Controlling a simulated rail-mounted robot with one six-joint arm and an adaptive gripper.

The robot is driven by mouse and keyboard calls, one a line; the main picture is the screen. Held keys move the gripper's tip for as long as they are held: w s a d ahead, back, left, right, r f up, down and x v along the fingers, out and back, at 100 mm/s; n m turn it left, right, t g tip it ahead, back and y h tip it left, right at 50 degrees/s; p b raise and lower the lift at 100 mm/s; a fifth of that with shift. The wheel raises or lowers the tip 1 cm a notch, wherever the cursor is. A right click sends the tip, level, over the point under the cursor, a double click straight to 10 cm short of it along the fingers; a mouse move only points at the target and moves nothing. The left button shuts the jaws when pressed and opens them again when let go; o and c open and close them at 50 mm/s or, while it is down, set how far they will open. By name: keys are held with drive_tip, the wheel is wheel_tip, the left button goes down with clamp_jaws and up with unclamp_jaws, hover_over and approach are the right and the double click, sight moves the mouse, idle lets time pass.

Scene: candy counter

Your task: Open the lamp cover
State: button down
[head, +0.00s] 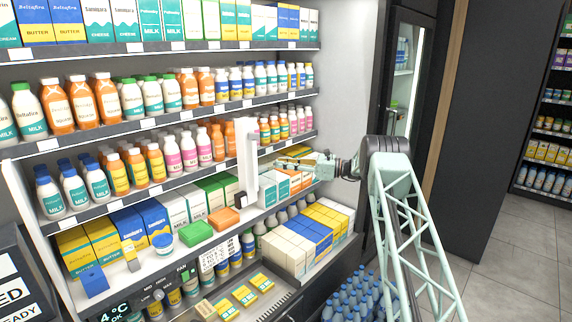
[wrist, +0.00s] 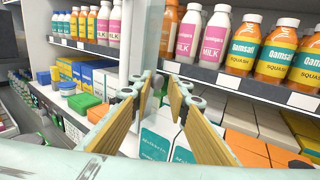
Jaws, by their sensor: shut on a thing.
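The lamp cover (head: 247,160) appears to be the tall white upright strip in front of the middle shelves, with a small dark part at its foot. It also shows in the wrist view (wrist: 146,35), just beyond the fingertips. My gripper (head: 284,161) reaches in from the right and is shut on the strip's right-hand edge. In the wrist view my gripper (wrist: 163,85) has its two tan-padded fingers either side of a narrow gap. The exact contact at the tips is small and hard to make out.
Shelves of bottles (head: 190,88) stand close behind. Below lie a green box (head: 195,232), an orange box (head: 223,218) and a blue-lidded tub (head: 163,241). Stacked cartons (head: 310,235) sit under my arm. Open floor (head: 525,260) lies to the right.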

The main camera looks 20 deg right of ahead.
drive_tip(key=shift+w+r, duration=0.45)
drive_tip(key=c, duration=2.8)
unclamp_jaws()
drive_tip(key=shift+w+f, duration=0.15)
drive_tip(key=shift+f, duration=0.05)
drive_tip(key=shift+a, duration=0.1)
drive_tip(key=v, duration=1.3)
drive_tip(key=shift+a+f, duration=0.1)
drive_tip(key=shift+f, duration=0.1)
